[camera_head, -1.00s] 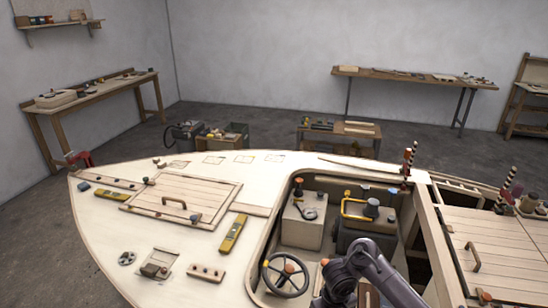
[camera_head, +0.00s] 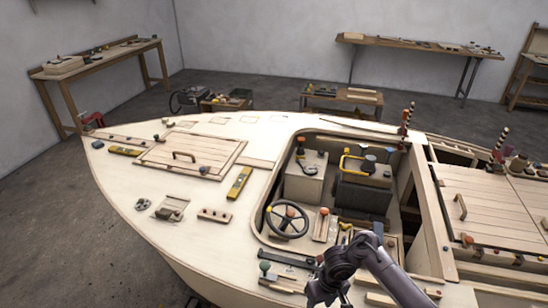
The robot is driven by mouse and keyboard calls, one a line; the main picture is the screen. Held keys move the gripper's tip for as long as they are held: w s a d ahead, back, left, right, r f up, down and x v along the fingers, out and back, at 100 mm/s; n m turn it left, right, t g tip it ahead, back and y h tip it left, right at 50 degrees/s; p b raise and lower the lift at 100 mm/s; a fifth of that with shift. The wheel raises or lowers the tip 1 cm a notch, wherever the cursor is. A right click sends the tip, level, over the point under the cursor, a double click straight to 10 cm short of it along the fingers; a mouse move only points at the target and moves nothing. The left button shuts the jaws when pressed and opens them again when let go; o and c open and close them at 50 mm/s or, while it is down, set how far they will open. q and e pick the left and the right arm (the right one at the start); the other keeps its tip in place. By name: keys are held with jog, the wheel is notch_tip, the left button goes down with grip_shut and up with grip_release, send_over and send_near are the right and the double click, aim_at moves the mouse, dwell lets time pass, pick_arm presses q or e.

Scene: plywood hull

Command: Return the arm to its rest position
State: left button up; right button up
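My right arm comes in from the bottom right and bends over the near edge of the cockpit. Its wrist and gripper (camera_head: 328,294) point down at the bottom edge of the head view, in front of the small parts at the cockpit's near side. The fingers are small, dark and partly cut off, so I cannot tell whether they are open or shut. No held thing shows. My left arm and gripper are not in view.
The pale plywood hull (camera_head: 130,185) fills the middle. Its cockpit holds a steering wheel (camera_head: 287,220) and an orange-knobbed lever (camera_head: 323,212). A green-knobbed lever (camera_head: 264,267) stands left of my gripper. Yellow levels (camera_head: 239,182) lie on the deck. Open floor (camera_head: 50,240) is at left.

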jog(key=s+f+m+y+b, duration=0.1)
jog(key=s+f+b, duration=0.2)
jog(key=s+f, duration=0.5)
jog(key=s+f+t+y+b, duration=0.1)
jog(key=s+f+b, duration=0.15)
jog(key=f, duration=0.95)
jog(key=s+f+m+b, duration=0.1)
jog(key=s+f+b, duration=0.1)
jog(key=s+f, duration=0.65)
jog(key=s+d+f+h+b, duration=0.1)
jog(key=s+d+f, duration=0.4)
jog(key=s, duration=0.5)
jog(key=s+d+f+h+b, duration=0.2)
jog(key=s+d+f+b, duration=0.2)
jog(key=s+f, duration=0.5)
jog(key=shift+s+d+f+h, duration=0.25)
jog(key=shift+s+d, duration=0.25)
jog(key=shift+s, duration=0.35)
